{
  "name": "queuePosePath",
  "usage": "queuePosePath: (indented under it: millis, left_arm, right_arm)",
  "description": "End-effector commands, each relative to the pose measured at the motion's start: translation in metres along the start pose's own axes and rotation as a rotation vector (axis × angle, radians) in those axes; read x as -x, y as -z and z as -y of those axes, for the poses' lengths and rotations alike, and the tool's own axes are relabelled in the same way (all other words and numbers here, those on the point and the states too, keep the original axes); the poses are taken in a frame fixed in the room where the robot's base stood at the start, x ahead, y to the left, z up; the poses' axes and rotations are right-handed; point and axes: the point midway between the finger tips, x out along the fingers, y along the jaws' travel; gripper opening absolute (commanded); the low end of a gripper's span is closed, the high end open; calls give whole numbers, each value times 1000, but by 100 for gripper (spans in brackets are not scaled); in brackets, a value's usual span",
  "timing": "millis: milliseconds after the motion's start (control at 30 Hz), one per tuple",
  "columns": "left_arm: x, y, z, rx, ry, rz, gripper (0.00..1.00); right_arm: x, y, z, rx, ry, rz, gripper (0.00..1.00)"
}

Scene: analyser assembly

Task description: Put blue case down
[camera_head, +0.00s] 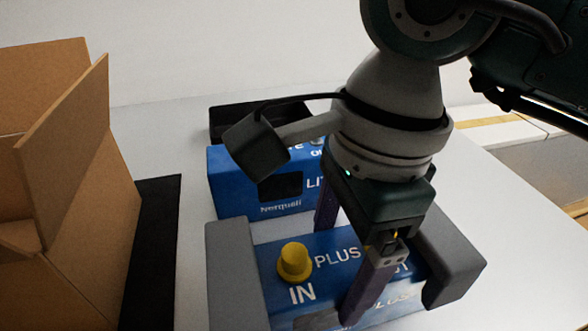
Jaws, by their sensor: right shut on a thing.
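A blue case (335,262) marked PLUS, IN and partly hidden lettering is at the front middle, with a yellow knob (294,263) on its top. Grey blocks (237,270) flank its left and right ends. My right gripper (346,252) comes down from above and is shut on this case, one purple finger at its far side and one at its near side. The gripper hides part of the top. I cannot tell whether the case touches the table. My left gripper is not in view.
A second blue case (235,185) marked LIT stands just behind. A black tray or block (228,118) is farther back. An open cardboard box (75,200) stands at the left, beside a black flat strip (155,240). The white table (510,215) is clear at the right.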

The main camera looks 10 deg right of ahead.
Motion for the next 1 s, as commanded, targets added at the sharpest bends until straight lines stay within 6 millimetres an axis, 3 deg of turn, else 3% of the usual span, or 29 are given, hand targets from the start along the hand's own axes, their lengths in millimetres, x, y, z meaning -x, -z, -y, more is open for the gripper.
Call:
queuePosePath:
  millis: [100, 133, 233, 600, 1000]
  left_arm:
    - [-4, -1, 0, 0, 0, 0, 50]
    - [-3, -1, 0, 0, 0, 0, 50]
    - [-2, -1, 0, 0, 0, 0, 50]
    - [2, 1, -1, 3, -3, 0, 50]
    - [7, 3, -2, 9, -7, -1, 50]
  right_arm:
    - [-3, 0, 1, 1, 4, 2, 0]
    - [-2, 1, 0, 0, 1, -1, 88]
    - [-2, 0, 0, 0, 0, 0, 99]
    - [8, 0, 1, 1, 3, 0, 100]
    - [93, 0, 1, 0, 5, 0, 100]
